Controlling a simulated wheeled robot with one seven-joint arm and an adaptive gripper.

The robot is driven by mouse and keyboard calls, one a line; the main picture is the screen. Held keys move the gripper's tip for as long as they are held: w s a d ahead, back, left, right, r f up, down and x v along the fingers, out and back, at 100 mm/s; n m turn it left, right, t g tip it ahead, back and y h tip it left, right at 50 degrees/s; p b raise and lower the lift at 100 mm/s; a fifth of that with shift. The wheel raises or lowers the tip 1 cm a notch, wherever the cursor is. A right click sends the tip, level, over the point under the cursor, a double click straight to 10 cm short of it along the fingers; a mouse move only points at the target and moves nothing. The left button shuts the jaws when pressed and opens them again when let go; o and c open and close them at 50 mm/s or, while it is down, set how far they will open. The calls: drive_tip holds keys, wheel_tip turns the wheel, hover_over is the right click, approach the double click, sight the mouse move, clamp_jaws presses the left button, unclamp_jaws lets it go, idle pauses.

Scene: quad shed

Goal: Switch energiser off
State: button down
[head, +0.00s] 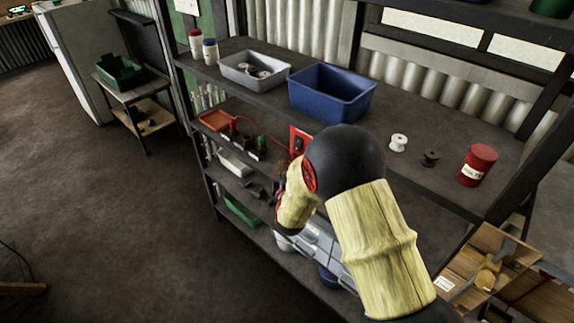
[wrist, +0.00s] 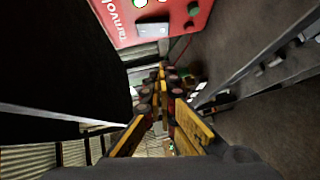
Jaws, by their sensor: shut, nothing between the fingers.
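The energiser (head: 298,141) is a red box at shelf level, just left of my arm's black joint in the head view; the arm hides part of it. In the wrist view, the red energiser face (wrist: 125,14) fills the top, tilted, with white lettering. A grey rocker-like switch (wrist: 152,30) and a green light show on it. I cannot tell the switch's position. My gripper (wrist: 163,74) has yellow and dark fingers that meet at the tips, shut and empty. The tips appear below the switch in that view, apart from it. In the head view my arm mostly hides the gripper.
The top shelf holds a blue bin (head: 331,95), a grey tray (head: 254,70), spools and a red can (head: 476,165). An orange tray (head: 215,120) and small items sit on the shelf below. The floor at left is open. Dark shelf surfaces border the gripper.

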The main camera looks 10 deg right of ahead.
drive_tip(key=w+d+f+b, duration=0.1)
drive_tip(key=w+d, duration=0.3)
drive_tip(key=w, duration=0.5)
drive_tip(key=shift+w+f, duration=0.2)
drive_tip(key=shift+f, duration=0.25)
drive_tip(key=shift+d, duration=0.1)
drive_tip(key=shift+f+b, duration=0.1)
drive_tip(key=shift+b, duration=0.2)
drive_tip(key=b, duration=0.1)
drive_tip(key=n+t+b, duration=0.1)
drive_tip(key=shift+w+d+f+h+b, duration=0.2)
drive_tip(key=shift+d+h+b, duration=0.1)
drive_tip(key=shift+d+b, duration=0.05)
drive_tip(key=shift+f, duration=0.1)
